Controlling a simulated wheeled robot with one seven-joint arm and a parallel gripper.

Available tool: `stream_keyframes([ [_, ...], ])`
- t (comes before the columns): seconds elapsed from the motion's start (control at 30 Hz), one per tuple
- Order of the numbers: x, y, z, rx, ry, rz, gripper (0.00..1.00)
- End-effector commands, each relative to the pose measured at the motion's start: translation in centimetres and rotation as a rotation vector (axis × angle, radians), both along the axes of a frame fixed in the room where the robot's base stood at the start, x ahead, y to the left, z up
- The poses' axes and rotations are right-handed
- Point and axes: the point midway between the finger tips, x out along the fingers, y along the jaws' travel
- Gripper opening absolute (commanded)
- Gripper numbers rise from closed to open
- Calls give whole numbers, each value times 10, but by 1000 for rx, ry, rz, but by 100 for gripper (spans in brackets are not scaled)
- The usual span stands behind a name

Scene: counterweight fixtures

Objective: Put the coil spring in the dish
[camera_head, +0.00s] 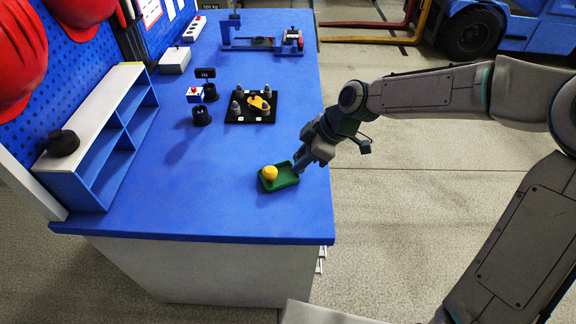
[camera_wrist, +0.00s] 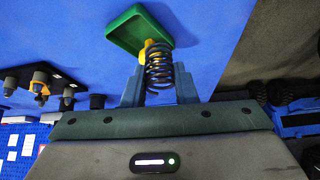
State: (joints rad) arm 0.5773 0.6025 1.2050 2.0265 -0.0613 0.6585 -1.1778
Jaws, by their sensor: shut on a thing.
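The coil spring (camera_wrist: 159,68) is a dark coil. In the wrist view it sits between the two fingers of my gripper (camera_wrist: 159,90), which is shut on it. The green dish (camera_wrist: 122,38) lies just beyond the spring in the wrist view. In the head view the dish (camera_head: 284,185) is on the blue bench near its right edge, and a round yellow thing (camera_head: 270,173) shows in its left part. My gripper (camera_head: 299,165) is right at the dish's upper right side in the head view. The spring cannot be made out there. I cannot tell whether it touches the dish.
A black plate with grey pegs and a yellow part (camera_head: 250,106) stands farther back on the blue bench (camera_head: 200,210). Black cups (camera_head: 202,116) stand left of it. A blue shelf unit (camera_head: 105,135) fills the left side. The bench front is clear.

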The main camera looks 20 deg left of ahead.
Motion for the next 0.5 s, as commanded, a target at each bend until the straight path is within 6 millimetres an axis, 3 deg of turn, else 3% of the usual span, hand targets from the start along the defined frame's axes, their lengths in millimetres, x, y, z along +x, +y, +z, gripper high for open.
stream_keyframes([
  [0.3,30,35,-27,1,1,2,4],
  [0.5,38,42,-35,-1,1,0,4],
])
